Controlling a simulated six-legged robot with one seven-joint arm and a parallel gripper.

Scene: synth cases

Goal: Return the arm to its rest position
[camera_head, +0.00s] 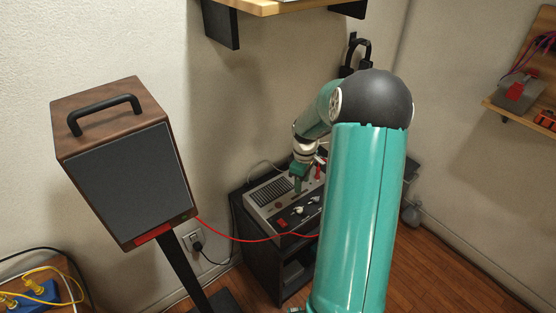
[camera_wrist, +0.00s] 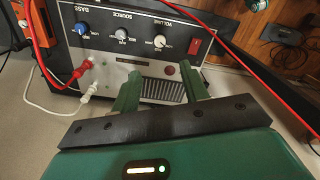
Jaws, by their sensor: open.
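My arm (camera_head: 358,210) is teal with a dark rounded elbow, and it reaches down and away to the amplifier (camera_head: 262,200) on a dark stand. My gripper (camera_head: 298,184) is close over the amplifier's panel. In the wrist view my gripper (camera_wrist: 162,84) has two green fingers spread apart with nothing between them. The amplifier also shows there (camera_wrist: 110,28), with BASS, SOURCE and VOLUME knobs and a red switch (camera_wrist: 194,46). Whether the fingertips touch the panel I cannot tell. My forearm hides part of the amplifier's right side in the head view.
A red plug (camera_wrist: 79,71) and a white plug (camera_wrist: 82,90) sit at the panel. A red cable (camera_head: 245,240) runs from the speaker (camera_head: 130,180) to the amplifier. A wooden shelf (camera_head: 270,6) is overhead; another shelf (camera_head: 520,118) is at right.

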